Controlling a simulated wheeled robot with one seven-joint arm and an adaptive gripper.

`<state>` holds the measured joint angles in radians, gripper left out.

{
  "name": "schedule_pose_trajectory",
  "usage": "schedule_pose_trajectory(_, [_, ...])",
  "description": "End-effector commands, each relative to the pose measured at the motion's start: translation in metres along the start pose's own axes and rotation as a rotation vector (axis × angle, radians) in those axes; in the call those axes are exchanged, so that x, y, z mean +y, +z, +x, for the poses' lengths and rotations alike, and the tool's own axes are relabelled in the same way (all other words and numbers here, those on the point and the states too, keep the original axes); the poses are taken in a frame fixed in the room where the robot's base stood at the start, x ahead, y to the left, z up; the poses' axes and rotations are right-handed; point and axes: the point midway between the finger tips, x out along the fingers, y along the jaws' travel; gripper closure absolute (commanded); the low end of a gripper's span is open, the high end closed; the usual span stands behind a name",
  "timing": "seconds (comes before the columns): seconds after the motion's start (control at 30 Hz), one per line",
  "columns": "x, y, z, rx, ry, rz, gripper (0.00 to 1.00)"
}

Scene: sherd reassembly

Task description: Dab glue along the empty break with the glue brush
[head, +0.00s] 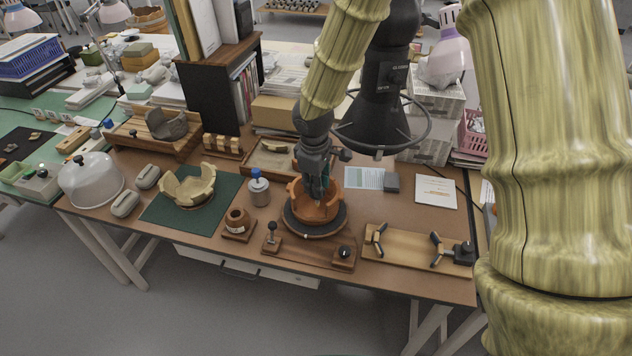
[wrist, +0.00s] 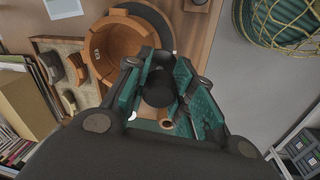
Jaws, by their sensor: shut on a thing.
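An orange-brown clay pot (head: 318,212) with an uneven, stepped rim stands on a dark round turntable (head: 297,229). In the wrist view the pot (wrist: 103,62) is open towards the camera, with a small pale mark on its inner wall. My gripper (head: 317,187) is right over the pot in the head view, its fingers pointing down at the opening. In the wrist view my gripper's green-padded fingers (wrist: 160,98) are closed around a dark, round-ended thing, apparently the glue brush (wrist: 157,97). Its bristles and the empty break cannot be made out behind the fingers.
A sherd tray (head: 251,163) lies behind. A wooden clamp board (head: 408,246) is at right. Pale sherds (head: 188,188) rest on a green mat (head: 160,213).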

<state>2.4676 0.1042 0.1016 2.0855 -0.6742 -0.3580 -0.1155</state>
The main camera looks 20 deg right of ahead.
Motion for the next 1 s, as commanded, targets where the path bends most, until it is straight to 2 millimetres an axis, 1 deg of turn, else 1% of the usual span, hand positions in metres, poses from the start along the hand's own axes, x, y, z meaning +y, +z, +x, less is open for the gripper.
schedule_pose_trajectory(0.03, [0.000, 0.000, 0.004, 0.000, 0.000, 0.000, 0.89])
schedule_pose_trajectory(1.0, [0.003, -0.001, 0.040, 0.000, -0.001, 0.002, 0.89])
